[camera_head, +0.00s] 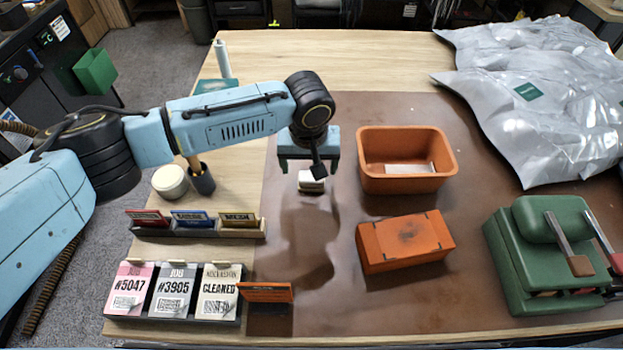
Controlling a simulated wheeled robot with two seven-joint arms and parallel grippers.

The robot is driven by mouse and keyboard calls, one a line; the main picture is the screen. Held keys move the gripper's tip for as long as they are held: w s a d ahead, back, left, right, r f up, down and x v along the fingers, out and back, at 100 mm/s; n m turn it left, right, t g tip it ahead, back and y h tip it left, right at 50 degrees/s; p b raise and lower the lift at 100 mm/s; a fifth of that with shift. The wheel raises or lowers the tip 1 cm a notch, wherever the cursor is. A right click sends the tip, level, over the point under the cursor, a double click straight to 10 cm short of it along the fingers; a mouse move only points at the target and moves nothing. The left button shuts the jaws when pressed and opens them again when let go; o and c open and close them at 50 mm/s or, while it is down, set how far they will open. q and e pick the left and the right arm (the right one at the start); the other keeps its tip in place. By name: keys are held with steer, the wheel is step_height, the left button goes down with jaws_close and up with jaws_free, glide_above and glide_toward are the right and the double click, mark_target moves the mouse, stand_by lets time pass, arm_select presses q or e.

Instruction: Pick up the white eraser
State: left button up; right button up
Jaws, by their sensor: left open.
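The white eraser (311,181) is a small white block with a dark lower part, just below my left gripper in the head view. My left gripper (309,170) points down over it with its fingers apart, one on the left and one towards the right. The wrist hides part of the space between the fingers, so I cannot tell whether they touch the eraser. My right gripper does not show.
An orange bin (370,178) with a pale item inside stands right of the eraser. An orange box (404,242), a green case (543,250) and a silver bag (540,85) lie further right. Card holders (195,228) and job tags (175,290) stand front left.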

mark_target(311, 176)
arm_select(q)
steer(key=shift+w+f, duration=0.15)
steer(key=shift+f, duration=0.45)
steer(key=f, duration=0.3)
steer(key=w+f, duration=0.1)
steer(key=shift+d+f, duration=0.25)
steer(key=shift+f, duration=0.1)
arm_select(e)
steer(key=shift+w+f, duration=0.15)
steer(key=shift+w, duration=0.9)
arm_select(q)
steer(key=shift+c, duration=0.4)
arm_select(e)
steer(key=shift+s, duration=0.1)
arm_select(q)
steer(key=c, duration=1)
